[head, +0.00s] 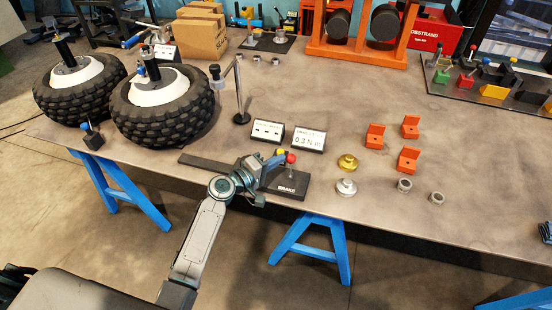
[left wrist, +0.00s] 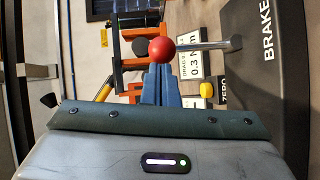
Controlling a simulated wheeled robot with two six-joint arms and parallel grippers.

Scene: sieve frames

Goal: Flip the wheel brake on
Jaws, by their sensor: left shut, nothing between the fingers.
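The brake is a black base plate (head: 290,184) marked BRAKE at the table's front edge, with a thin metal lever carrying a red ball knob (head: 291,158). In the left wrist view the red knob (left wrist: 162,49) sits at the fingertips, its lever (left wrist: 205,45) running to the black plate (left wrist: 262,75). My left gripper (head: 277,160) is shut and empty, its blue fingertips (left wrist: 160,75) right at the knob; whether they touch cannot be told. Two black-tyred wheels (head: 160,108) with white hubs stand at the left. My right gripper is not in view.
A display reading 0.3 N m (head: 308,140) stands behind the brake. A yellow button (left wrist: 206,90) is near it. Gold and silver discs (head: 347,187), orange brackets (head: 408,160) and grey rings lie to the right. A slim metal stand (head: 241,116) rises behind.

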